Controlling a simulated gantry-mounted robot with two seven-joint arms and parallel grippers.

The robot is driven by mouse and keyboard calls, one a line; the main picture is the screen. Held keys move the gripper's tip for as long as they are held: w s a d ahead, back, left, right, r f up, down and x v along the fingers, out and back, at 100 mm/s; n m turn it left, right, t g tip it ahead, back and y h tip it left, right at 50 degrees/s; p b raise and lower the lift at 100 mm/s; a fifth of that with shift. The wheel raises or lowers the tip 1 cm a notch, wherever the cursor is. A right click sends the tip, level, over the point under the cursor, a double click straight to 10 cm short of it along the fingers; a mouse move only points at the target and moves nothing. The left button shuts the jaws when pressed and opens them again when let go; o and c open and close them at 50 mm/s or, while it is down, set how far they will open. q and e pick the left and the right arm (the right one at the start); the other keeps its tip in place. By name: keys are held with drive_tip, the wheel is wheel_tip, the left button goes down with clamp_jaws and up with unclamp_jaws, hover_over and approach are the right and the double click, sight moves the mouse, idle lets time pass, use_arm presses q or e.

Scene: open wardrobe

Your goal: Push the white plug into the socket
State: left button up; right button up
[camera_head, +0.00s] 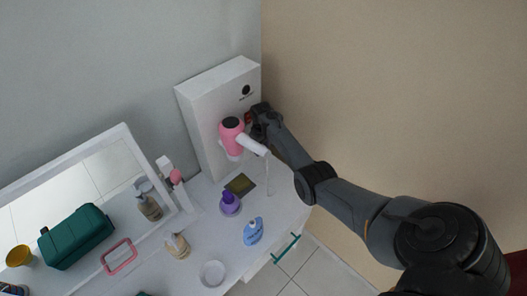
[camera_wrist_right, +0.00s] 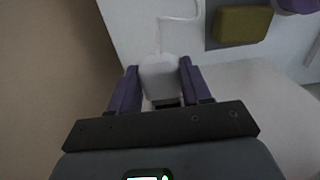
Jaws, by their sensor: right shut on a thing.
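The white plug (camera_wrist_right: 160,75) is in the right wrist view, between the two purple fingers of my right gripper (camera_wrist_right: 158,82), which is shut on it. A thin white cord (camera_wrist_right: 160,38) runs from the plug. In the head view my right gripper (camera_head: 257,120) is at the right side of the white box panel (camera_head: 205,110), just right of the pink hair dryer; the plug is hidden there. A round black spot (camera_head: 245,90) is on the panel above the gripper; I cannot tell if it is the socket. My left gripper is not in view.
The pink hair dryer (camera_head: 232,137) is on the panel close to my gripper. Below are a dark olive pad (camera_head: 240,185), a purple bottle (camera_head: 230,203), a blue bottle (camera_head: 253,232) and a white round dish (camera_head: 212,273). A green case (camera_head: 75,237) is at the left.

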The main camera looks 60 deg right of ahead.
drive_tip(key=shift+w, duration=0.1)
idle(0.8)
idle(0.7)
drive_tip(key=shift+p, duration=0.45)
idle(0.6)
idle(0.4)
drive_tip(key=shift+w+d+b, duration=0.15)
drive_tip(key=shift+w+b, duration=0.35)
drive_tip(key=shift+b, duration=0.2)
drive_tip(key=shift+w+d+f+b, duration=0.1)
drive_tip(key=shift+w+b, duration=0.35)
drive_tip(key=shift+b, duration=0.35)
